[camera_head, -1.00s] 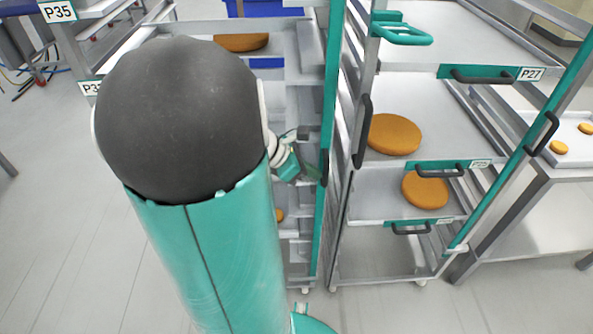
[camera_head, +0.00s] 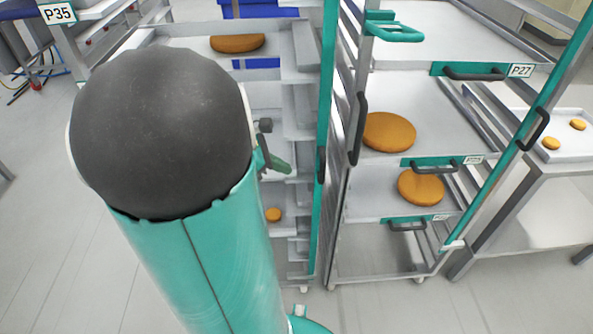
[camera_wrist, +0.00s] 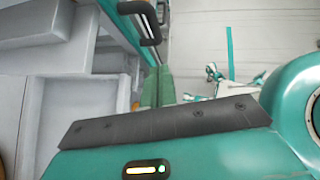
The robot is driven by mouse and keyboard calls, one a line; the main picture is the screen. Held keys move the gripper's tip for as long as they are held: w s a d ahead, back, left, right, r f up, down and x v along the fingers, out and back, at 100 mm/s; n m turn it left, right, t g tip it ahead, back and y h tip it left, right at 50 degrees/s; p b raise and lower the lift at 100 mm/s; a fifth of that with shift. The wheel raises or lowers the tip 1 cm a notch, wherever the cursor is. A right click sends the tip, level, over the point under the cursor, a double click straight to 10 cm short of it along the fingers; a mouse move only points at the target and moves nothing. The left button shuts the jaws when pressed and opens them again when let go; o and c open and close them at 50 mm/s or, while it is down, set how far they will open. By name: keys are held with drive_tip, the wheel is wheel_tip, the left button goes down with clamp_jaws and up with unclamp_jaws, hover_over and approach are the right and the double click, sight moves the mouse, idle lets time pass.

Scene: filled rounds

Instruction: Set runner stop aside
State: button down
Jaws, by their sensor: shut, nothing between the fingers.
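I cannot tell for sure which part is the runner stop. A teal looped piece (camera_head: 396,28) sits at the upper left corner of the right rack, on its top tray. My gripper (camera_head: 280,164) is mostly hidden behind my arm in the head view. Its green fingers show in front of the left rack's shelves, left of the teal upright (camera_head: 326,120). In the wrist view the green fingers (camera_wrist: 158,84) lie together with nothing between them. A black handle (camera_wrist: 142,22) on a teal post shows just above them, apart from the fingertips.
The right rack holds trays with orange rounds (camera_head: 388,132) and black-handled teal fronts. The left rack holds a large round (camera_head: 238,43), a small round (camera_head: 273,214) and blue bins (camera_head: 262,8). A side table (camera_head: 560,148) stands right.

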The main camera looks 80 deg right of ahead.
drive_tip(key=v, duration=0.6)
drive_tip(key=shift+w, duration=0.15)
idle(0.3)
drive_tip(key=w+a+r+m+t, duration=0.15)
drive_tip(key=w+a+t, duration=0.55)
drive_tip(key=w+a, duration=0.8)
drive_tip(key=w+a+r+m+t+y, duration=0.1)
drive_tip(key=a+t+y, duration=0.1)
drive_tip(key=a, duration=0.9)
drive_tip(key=w+a+r+m+t+y, duration=0.1)
drive_tip(key=a+t, duration=0.4)
drive_tip(key=a, duration=0.7)
drive_tip(key=shift+w+a+r+m+y, duration=0.15)
drive_tip(key=shift+w+r+m+y, duration=0.3)
drive_tip(key=shift+m, duration=0.2)
drive_tip(key=shift+s, duration=0.2)
